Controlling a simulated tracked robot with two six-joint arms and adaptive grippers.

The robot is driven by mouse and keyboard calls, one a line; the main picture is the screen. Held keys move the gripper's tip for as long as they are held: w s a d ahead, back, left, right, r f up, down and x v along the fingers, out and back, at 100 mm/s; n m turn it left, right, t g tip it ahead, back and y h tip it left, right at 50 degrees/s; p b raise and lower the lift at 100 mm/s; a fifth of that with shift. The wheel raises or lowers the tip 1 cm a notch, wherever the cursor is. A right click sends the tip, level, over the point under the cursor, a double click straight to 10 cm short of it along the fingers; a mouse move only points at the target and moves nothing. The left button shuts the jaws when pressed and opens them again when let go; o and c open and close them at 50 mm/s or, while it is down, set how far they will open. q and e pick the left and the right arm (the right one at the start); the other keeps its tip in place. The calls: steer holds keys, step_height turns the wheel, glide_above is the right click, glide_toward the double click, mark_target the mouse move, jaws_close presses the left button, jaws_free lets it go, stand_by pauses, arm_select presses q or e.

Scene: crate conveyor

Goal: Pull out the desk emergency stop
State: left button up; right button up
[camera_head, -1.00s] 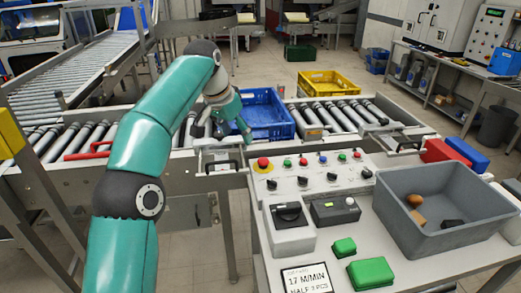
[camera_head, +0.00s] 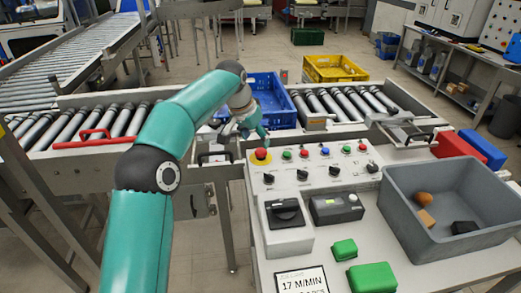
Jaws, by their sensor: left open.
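The desk emergency stop is a red mushroom button (camera_head: 261,154) on a yellow round plate, at the left end of the sloped control panel (camera_head: 318,168) on the desk. Whether the button is pressed in cannot be told. My right gripper is not in view.
A grey bin (camera_head: 395,200) with a few items stands right of the panel. Behind are a blue crate (camera_head: 281,119) on the roller conveyor and a yellow crate (camera_head: 335,68).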

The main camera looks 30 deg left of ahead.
mark_target(261, 150)
arm_select(q)
steer(key=x, duration=0.5)
steer(key=shift+w+f, duration=0.1)
steer(key=shift+f, duration=0.25)
jaws_close()
